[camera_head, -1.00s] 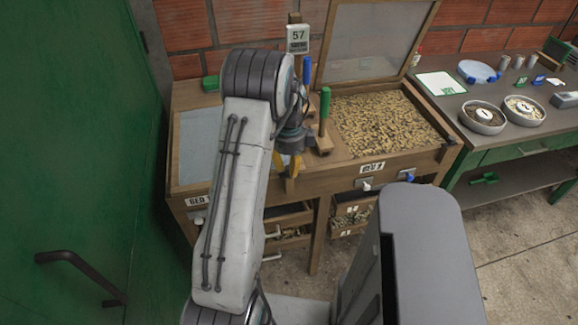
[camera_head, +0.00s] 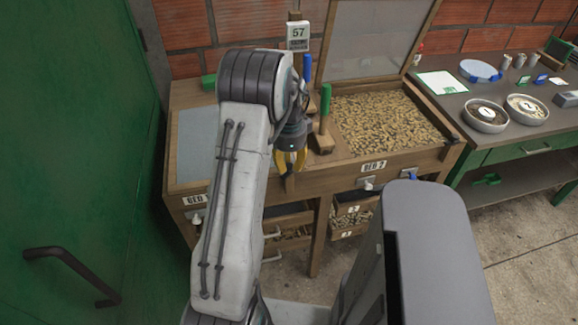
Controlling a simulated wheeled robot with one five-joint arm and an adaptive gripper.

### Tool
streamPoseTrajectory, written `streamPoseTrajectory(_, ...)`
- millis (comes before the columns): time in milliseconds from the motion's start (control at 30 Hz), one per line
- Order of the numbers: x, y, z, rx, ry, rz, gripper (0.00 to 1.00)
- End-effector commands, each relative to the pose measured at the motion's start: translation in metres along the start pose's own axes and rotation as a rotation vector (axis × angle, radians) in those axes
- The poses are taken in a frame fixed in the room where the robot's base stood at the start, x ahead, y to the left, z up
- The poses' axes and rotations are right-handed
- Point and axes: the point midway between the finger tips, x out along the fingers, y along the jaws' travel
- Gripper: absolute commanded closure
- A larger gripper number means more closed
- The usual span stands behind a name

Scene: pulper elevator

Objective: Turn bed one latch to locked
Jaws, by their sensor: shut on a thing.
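My gripper (camera_head: 291,164) has yellow fingers and points down at the front rail of the wooden bench, near the right front corner of bed one. It is shut on a small brown wooden piece (camera_head: 290,183) that looks like the bed one latch. The fingers hide most of this piece, so I cannot tell its angle. Bed one (camera_head: 198,140) has a flat grey screen lid lying down, partly hidden by my arm. Its label (camera_head: 195,199) shows on the front rail at the left.
Bed two (camera_head: 388,122) lies open with beans in it, its screen lid (camera_head: 377,38) raised. Green-handled (camera_head: 325,105) and blue-handled (camera_head: 307,68) tools stand beside my gripper. Drawers (camera_head: 290,232) are pulled out below. A green door (camera_head: 80,150) is at left, a side table (camera_head: 500,150) at right.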

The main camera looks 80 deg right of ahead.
Motion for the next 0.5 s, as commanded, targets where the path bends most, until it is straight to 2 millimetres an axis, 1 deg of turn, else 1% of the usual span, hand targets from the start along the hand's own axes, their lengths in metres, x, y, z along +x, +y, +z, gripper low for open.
streamPoseTrajectory(33,0.0039,0.0015,0.0004,-0.043,-0.002,0.006,1.00)
streamPoseTrajectory(500,0.0036,0.0018,0.0005,-0.485,-0.004,0.006,1.00)
